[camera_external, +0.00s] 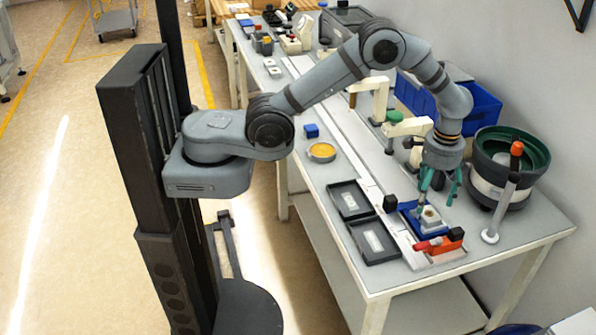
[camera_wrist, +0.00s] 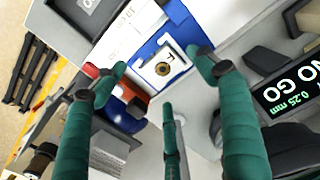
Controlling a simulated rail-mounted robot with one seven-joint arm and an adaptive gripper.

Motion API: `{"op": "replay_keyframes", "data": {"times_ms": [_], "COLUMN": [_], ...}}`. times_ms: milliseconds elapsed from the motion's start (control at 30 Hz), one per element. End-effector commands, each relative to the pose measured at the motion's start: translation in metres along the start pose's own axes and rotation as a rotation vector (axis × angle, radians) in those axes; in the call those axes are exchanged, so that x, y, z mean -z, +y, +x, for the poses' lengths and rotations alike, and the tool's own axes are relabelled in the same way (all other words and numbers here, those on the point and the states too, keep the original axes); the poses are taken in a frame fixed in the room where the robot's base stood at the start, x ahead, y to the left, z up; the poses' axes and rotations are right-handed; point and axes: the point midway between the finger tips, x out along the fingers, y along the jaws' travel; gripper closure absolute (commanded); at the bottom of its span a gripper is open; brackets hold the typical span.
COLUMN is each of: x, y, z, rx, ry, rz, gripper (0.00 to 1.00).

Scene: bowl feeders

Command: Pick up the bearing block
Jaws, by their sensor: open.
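The bearing block is a white square block with a dark-centred, brass-coloured bore (camera_wrist: 162,69). It sits in a blue fixture (camera_wrist: 179,30) and also shows in the external view (camera_external: 429,216) at the table's front right. My gripper (camera_external: 438,192) has green fingers and is above the block, pointing down. In the wrist view the fingers of my gripper (camera_wrist: 160,78) are spread, with the block between and beyond the tips. The gripper is open and empty. I cannot tell the exact gap between fingertips and block.
A red-and-orange clamp (camera_external: 438,242) sits right in front of the fixture. A bowl feeder (camera_external: 508,165) and a post with an orange top (camera_external: 504,205) stand to the right. Two black trays (camera_external: 375,240) lie left. A NO GO sign (camera_wrist: 293,85) lies right in the wrist view.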

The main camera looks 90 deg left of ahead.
Motion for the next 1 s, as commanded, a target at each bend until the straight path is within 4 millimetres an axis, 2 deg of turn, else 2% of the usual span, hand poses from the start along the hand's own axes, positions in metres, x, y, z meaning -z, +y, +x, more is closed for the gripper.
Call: {"op": "replay_keyframes", "data": {"times_ms": [167,467,733,1000], "x": [0.001,0.004,0.005,0.005], "y": [0.002,0.005,0.005,0.005], "z": [0.014,0.051,0.054,0.054], "rx": [0.001,0.000,0.000,0.000], "ry": [-0.003,-0.001,0.001,0.001], "rz": [0.000,-0.001,0.000,0.000], "gripper": [0.28,0.28,0.29,0.45]}}
